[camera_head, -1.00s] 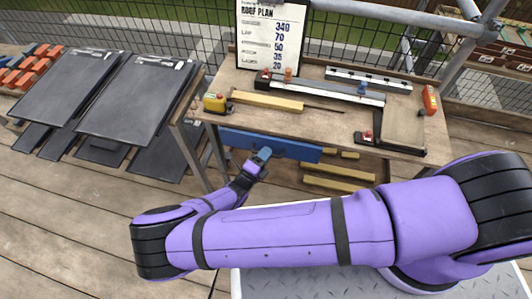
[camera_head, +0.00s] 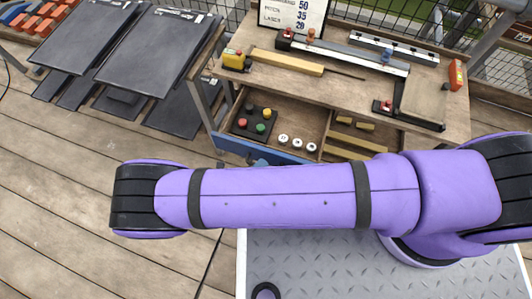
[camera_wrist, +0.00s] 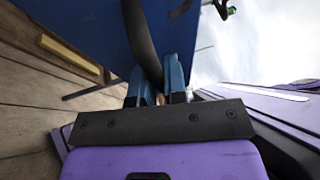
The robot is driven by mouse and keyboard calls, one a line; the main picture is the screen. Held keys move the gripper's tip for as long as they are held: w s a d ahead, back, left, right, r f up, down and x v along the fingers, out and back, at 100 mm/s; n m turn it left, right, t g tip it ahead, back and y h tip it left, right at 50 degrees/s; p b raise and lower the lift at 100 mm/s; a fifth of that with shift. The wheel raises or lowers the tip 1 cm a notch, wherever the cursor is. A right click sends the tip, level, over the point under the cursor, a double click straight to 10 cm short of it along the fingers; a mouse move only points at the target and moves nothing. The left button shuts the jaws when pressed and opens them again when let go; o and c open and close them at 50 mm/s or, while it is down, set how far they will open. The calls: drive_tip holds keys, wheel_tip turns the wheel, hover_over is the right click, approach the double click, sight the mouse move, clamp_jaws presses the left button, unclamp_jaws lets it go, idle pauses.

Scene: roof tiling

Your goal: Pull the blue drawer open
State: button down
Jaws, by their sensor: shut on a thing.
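The blue drawer (camera_head: 232,146) stands out from under the workbench, open, with its inside showing. Its blue front also fills the upper left of the wrist view (camera_wrist: 85,22). A dark handle bar (camera_wrist: 138,35) runs down from the front between my fingers. My gripper (camera_wrist: 158,90) has its two blue fingers closed around this handle. In the head view the gripper is mostly hidden behind my purple arm. In the drawer lie a dark block with coloured knobs (camera_head: 252,122) and three white round pieces (camera_head: 297,142).
Dark slates (camera_head: 155,50) lean at the left. The plank floor (camera_head: 80,180) is clear.

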drive_tip(key=shift+s+a, duration=0.2)
drive_tip(key=shift+s, duration=0.35)
drive_tip(key=shift+s+a, duration=0.2)
drive_tip(key=shift+s, duration=0.3)
drive_tip(key=c, duration=1.5)
unclamp_jaws()
drive_tip(key=shift+o, duration=0.2)
drive_tip(key=v, duration=1)
drive_tip(key=shift+s+a, duration=0.25)
drive_tip(key=shift+s, duration=0.05)
drive_tip(key=shift+f, duration=0.1)
